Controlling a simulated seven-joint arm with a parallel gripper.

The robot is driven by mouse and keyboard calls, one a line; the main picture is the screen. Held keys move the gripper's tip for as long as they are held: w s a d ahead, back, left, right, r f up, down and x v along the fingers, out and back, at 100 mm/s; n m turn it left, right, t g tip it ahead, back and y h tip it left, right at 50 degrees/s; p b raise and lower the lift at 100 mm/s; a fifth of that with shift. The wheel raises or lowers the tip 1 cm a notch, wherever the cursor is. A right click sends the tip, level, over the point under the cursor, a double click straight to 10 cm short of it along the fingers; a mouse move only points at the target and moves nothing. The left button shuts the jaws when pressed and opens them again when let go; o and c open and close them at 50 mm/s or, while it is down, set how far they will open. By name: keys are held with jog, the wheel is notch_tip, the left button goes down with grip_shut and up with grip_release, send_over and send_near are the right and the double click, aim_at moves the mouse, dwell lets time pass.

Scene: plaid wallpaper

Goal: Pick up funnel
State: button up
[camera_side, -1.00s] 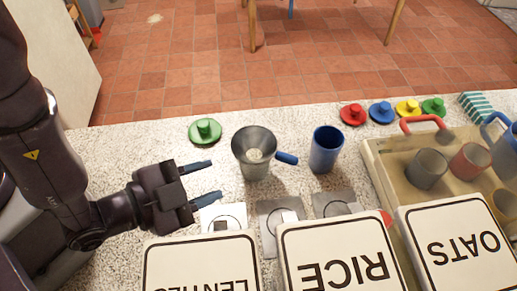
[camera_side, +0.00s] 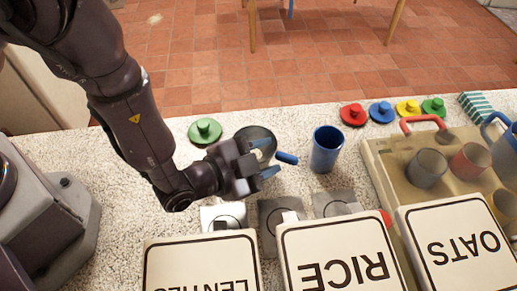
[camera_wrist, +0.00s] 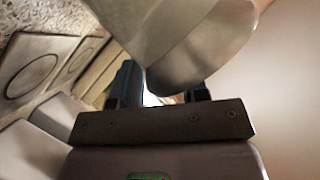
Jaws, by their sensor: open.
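In the wrist view the grey funnel (camera_wrist: 190,50) looms large just ahead of the fingers of my gripper (camera_wrist: 162,90), partly covering the gap. I cannot tell whether the fingers touch it or how far they reach around it.
A blue cup (camera_side: 326,150) stands close right of the handle. A green knobbed lid (camera_side: 205,131) lies behind left. Canisters marked RICE (camera_side: 338,260), OATS (camera_side: 455,245) and a partly hidden label (camera_side: 200,262) stand in front. A beige tray (camera_side: 385,165) with cups is at right.

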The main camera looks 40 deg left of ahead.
grip_shut()
dwell(0.5)
